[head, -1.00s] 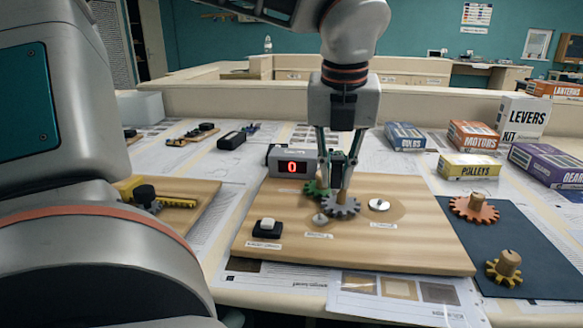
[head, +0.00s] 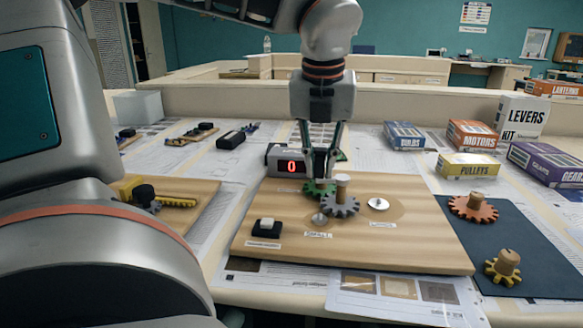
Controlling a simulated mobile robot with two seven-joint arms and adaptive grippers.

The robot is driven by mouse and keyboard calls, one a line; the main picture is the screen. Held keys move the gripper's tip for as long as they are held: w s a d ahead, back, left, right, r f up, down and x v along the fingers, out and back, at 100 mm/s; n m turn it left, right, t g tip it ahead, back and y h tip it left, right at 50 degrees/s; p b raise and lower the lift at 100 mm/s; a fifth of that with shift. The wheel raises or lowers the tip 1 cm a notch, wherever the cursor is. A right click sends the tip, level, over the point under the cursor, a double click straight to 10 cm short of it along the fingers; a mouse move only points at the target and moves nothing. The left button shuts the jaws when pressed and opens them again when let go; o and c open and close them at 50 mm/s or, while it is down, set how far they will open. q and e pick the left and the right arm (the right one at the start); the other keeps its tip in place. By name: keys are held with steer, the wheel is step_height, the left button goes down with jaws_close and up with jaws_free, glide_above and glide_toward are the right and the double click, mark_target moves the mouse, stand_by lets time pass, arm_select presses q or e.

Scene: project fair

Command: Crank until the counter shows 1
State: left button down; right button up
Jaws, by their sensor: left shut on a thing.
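The counter (head: 291,165) is a grey box at the back left of the wooden board, and its red display reads 0. A green gear (head: 313,189) sits in front of it, next to a grey gear (head: 341,207) with a pale peg (head: 343,185) standing up from it. The two gears look to be in mesh. My left gripper (head: 320,179) reaches down from above with its fingertips at the green gear. It is shut on a part there, which the fingers hide. My right gripper is not in view.
The wooden board (head: 400,243) also carries a black block with a white button (head: 267,228) and a silver disc (head: 378,204). A dark mat (head: 520,245) at right holds an orange gear (head: 474,208) and a yellow gear (head: 502,270). Kit boxes (head: 480,166) stand behind.

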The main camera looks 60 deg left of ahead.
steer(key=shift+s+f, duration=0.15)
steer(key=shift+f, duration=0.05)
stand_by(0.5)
arm_select(q)
steer(key=w, duration=0.1)
steer(key=w+a+b, duration=0.1)
steer(key=w, duration=0.1)
steer(key=w+a, duration=0.1)
steer(key=shift+w+a+f+b, duration=0.15)
steer(key=shift+a+f+b, duration=0.1)
steer(key=shift+b, duration=0.1)
steer(key=shift+w+d+r+b, duration=0.1)
steer(key=shift+w+r+b, duration=0.05)
steer(key=shift+w, duration=0.25)
steer(key=shift+w+d+r+b, duration=0.1)
steer(key=shift+w+b, duration=0.05)
steer(key=shift+w, duration=0.2)
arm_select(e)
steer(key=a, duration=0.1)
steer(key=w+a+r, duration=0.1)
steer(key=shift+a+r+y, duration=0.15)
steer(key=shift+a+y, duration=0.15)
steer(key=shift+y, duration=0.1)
